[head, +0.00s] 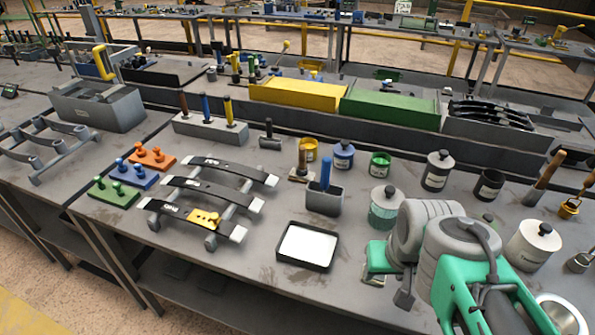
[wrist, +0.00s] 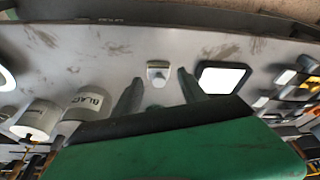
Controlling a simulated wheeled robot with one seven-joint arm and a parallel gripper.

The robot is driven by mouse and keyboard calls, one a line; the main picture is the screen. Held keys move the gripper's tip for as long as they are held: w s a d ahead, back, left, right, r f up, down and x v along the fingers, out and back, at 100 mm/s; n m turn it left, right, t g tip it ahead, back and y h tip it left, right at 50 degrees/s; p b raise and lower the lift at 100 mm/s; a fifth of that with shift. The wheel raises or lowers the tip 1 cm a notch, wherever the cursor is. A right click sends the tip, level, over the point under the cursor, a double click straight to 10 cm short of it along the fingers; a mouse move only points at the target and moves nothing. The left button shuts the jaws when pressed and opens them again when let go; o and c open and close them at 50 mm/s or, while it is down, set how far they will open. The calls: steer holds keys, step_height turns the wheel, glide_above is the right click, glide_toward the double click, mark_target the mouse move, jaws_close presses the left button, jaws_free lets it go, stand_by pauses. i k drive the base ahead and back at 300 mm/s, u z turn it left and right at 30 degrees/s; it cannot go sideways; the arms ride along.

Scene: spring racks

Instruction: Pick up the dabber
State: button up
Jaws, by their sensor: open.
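In the wrist view a small grey piece with a pale edge and a dark spot (wrist: 157,74) lies on the bench between my fingertips. It may be the dabber, but it is too small to be sure. My gripper (wrist: 159,77) is open, with a finger on each side of it and no visible contact. In the head view my gripper (head: 389,287) is low over the bench, right of the white-filled tray (head: 307,246), and my arm hides what lies under it. A blue-handled tool (head: 326,172) stands in a grey holder (head: 324,201) behind the tray.
A wooden-handled tool (head: 301,165) stands behind the holder. Leaf springs (head: 210,203) lie on a rack at left. Bench is clear in front of the tray.

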mark_target(302, 170)
steer(key=k, duration=1.25)
steer(key=u, duration=0.65)
steer(key=i, duration=0.6)
steer(key=u, duration=0.95)
steer(key=i, duration=0.9)
steer(key=z, duration=0.8)
steer(key=i, duration=0.85)
steer(key=z, duration=0.95)
